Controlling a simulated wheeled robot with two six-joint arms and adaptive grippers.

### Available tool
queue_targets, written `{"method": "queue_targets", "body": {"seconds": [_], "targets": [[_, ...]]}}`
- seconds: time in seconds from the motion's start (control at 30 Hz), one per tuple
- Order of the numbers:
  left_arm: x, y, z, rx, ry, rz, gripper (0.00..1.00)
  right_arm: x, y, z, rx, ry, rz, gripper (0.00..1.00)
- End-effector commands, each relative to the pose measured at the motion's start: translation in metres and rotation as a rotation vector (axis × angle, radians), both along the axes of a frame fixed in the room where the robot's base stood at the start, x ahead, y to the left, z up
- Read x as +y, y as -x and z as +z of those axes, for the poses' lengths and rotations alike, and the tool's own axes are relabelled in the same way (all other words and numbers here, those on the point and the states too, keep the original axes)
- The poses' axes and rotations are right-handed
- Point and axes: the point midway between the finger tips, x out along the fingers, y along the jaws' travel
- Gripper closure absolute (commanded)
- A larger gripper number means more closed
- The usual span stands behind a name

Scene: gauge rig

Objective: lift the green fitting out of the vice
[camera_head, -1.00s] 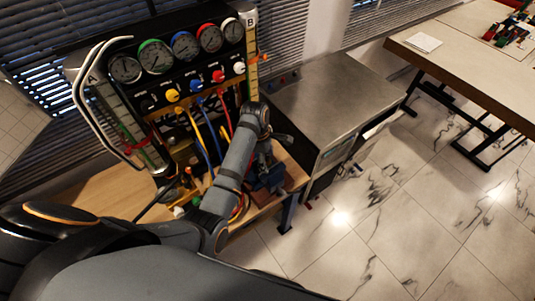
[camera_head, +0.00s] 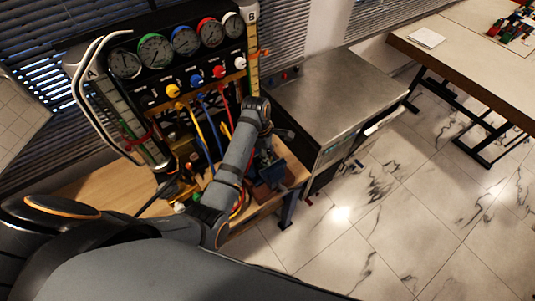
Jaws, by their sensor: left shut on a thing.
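The blue vice (camera_head: 272,176) stands on the right end of the wooden bench, below the gauge panel. My left arm reaches in from the lower left, and its gripper (camera_head: 264,156) points down just over the vice. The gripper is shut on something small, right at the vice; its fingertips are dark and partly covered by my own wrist. The green fitting is not clearly visible; the gripper and arm hide that spot. I cannot tell whether it is still between the vice jaws. My right gripper is not in view.
The gauge panel (camera_head: 180,60) with coloured knobs and hoses (camera_head: 205,130) stands close behind and left of the arm. A steel-topped cabinet (camera_head: 330,85) stands right of the vice. A table (camera_head: 465,65) is at the far right. Marble floor between is clear.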

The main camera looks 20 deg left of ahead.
Motion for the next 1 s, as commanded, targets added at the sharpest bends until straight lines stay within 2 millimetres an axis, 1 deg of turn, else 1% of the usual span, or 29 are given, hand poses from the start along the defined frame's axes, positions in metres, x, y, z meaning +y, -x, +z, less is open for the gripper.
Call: {"method": "queue_targets", "body": {"seconds": [0.5,0.8,1.0], "targets": [[0.006,-0.005,0.003,-0.001,-0.001,0.0,1.0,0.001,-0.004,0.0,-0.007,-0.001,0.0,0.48],[0.006,-0.005,0.004,-0.001,0.0,0.0,1.0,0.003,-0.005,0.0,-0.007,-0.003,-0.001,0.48],[0.006,-0.005,0.011,-0.001,0.0,0.0,1.0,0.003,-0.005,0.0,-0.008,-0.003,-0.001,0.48]]}}
